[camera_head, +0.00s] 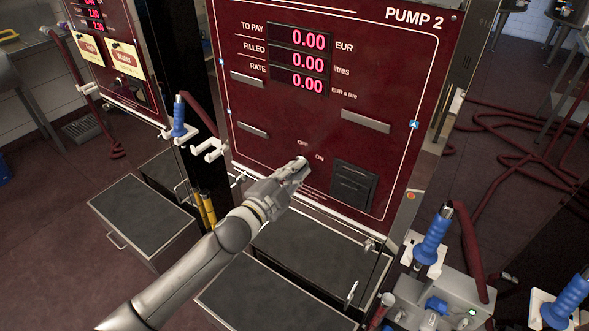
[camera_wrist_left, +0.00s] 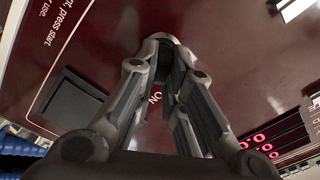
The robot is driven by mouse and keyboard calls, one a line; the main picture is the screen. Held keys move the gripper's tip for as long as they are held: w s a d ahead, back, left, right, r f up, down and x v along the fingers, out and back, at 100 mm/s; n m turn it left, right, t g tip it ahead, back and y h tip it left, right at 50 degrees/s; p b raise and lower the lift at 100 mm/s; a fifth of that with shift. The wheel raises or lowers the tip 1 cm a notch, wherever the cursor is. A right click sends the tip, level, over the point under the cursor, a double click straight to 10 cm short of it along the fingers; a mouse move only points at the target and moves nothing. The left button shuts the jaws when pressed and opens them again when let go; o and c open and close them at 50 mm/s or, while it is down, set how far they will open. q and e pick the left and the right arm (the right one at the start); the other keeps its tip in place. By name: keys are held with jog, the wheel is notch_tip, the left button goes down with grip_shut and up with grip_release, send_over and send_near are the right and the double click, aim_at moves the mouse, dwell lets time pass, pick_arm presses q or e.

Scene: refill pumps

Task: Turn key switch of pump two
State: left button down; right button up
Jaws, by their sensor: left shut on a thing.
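The dark red front of pump two (camera_head: 340,95) faces me, with "PUMP 2" at its upper right. Its displays read 0.00 for to pay, filled and rate. The small labels "OFF" and "ON" sit low on the panel. My left gripper (camera_head: 301,166) is at the panel just under these labels, shut on the key switch, which its fingers hide. In the left wrist view the gripper (camera_wrist_left: 163,45) has its fingertips together at the panel, with "ON" showing between the fingers. The key's angle cannot be told. My right gripper is not in view.
A black slot box (camera_head: 353,186) is right of the gripper. Blue-handled nozzles (camera_head: 434,235) stand at the lower right, another nozzle (camera_head: 179,116) at the left. Grey-topped boxes (camera_head: 143,220) stand on the floor below. Red hoses (camera_head: 500,130) lie on the floor at right.

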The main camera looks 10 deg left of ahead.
pick_arm(q)
jog(key=shift+m, duration=0.4)
jog(key=c, duration=1.5)
grip_release()
jog(key=shift+s, duration=0.15)
jog(key=v, duration=1.1)
jog(key=shift+s+a+f, duration=0.1)
jog(key=shift+s+a, duration=0.1)
jog(key=shift+s, duration=0.15)
